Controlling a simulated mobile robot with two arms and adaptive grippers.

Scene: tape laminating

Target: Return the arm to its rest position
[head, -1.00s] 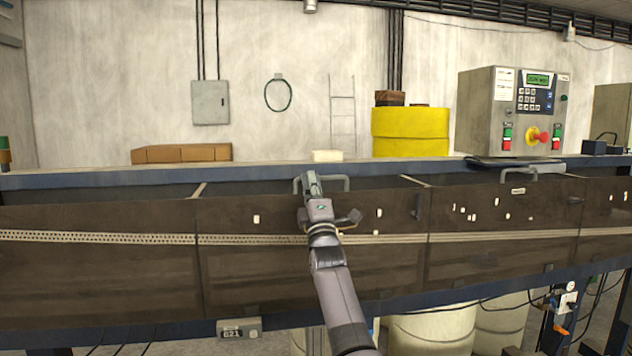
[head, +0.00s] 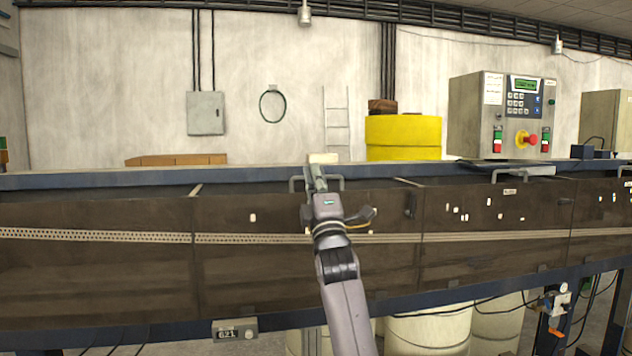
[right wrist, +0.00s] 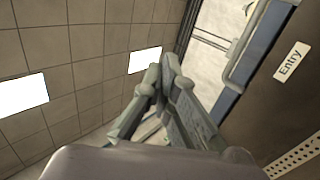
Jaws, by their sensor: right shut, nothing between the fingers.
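My right gripper (head: 316,180) is raised in front of the machine's dark brown front panels (head: 260,265), near a grey handle (head: 294,183) on the upper edge. It is shut and empty, with its fingertips pointing up. In the right wrist view its fingers (right wrist: 160,75) meet at the tips. That view also shows tiled ceiling with bright lamps and a panel with an "Entry" label (right wrist: 291,62). I cannot tell from the head view whether the gripper touches the handle. My left gripper is not in view.
The long machine spans the view, with a blue frame rail (head: 100,180) along its top. A control box (head: 503,115) with a red stop button stands at the right. A yellow drum (head: 403,137) is behind. A small numbered box (head: 235,329) hangs from the lower rail.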

